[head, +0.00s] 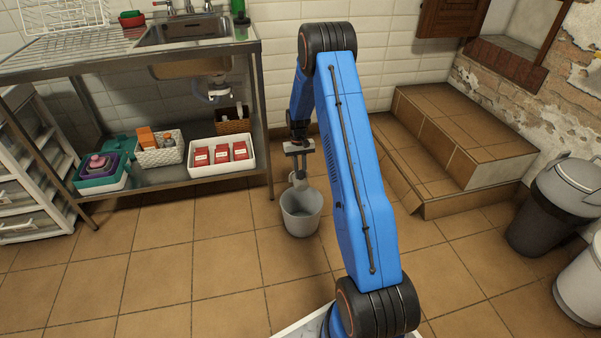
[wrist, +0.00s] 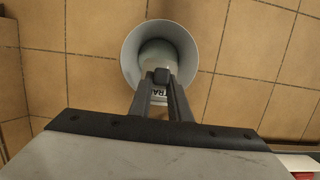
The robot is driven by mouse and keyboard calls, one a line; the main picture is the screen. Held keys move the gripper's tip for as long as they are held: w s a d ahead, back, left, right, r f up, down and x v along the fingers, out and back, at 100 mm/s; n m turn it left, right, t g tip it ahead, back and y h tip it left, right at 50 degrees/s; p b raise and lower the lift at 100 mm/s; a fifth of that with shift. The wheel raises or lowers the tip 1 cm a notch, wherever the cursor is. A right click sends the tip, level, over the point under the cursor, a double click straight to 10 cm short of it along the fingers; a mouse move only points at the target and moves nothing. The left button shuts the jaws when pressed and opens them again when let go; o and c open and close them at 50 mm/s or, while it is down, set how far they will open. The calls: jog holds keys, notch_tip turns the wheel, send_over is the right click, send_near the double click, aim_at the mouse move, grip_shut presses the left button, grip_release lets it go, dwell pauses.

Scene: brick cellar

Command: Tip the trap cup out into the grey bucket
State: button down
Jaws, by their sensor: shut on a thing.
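The grey bucket (head: 301,222) stands on the tiled floor in front of the bench's right leg. It shows round and wide in the wrist view (wrist: 132,48). The grey trap cup (head: 299,182) is over the bucket's mouth in the head view. My gripper (head: 298,168) is above the bucket, pointing down, and shut on the trap cup. In the wrist view the fingers (wrist: 162,78) close on the cup (wrist: 157,51), with part of a printed label below them. Much of the cup is hidden by the fingers, and its contents and exact tilt cannot be told.
A steel sink bench (head: 185,178) stands left of the bucket, its lower shelf holding a white tray (head: 222,170) of red packs and a basket (head: 160,154). Tiled steps (head: 455,150) are at the right, with a dark bin (head: 545,215) beyond. The front-left floor is clear.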

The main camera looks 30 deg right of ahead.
aim_at(305, 184)
jog(key=shift+s+a+r+t+h, duration=0.1)
jog(key=shift+s+a+t+h, duration=0.05)
jog(key=shift+s+t, duration=0.4)
jog(key=shift+s+a+t+h, duration=0.15)
jog(key=shift+s+t, duration=0.2)
jog(key=shift+t, duration=0.3)
jog(key=shift+s+a+t+h, duration=0.3)
jog(key=shift+s+t, duration=0.55)
jog(key=shift+t, duration=0.45)
jog(key=shift+s+a+t+h, duration=0.15)
jog(key=shift+s+t+h, duration=0.25)
jog(key=shift+s+t, duration=0.7)
jog(key=shift+s+a+f+t+h, duration=0.15)
jog(key=shift+s+t+h, duration=0.35)
jog(key=shift+t, duration=0.85)
jog(key=shift+s+a+t+h, duration=0.25)
jog(key=shift+s+t, duration=0.4)
jog(key=shift+t, duration=0.65)
jog(key=shift+s+a+f+t+h, duration=0.15)
jog(key=shift+s+t+h, duration=0.35)
jog(key=shift+t, duration=0.85)
jog(key=shift+s+r, duration=0.1)
jog(key=shift+r, duration=0.05)
jog(key=shift+a, duration=0.15)
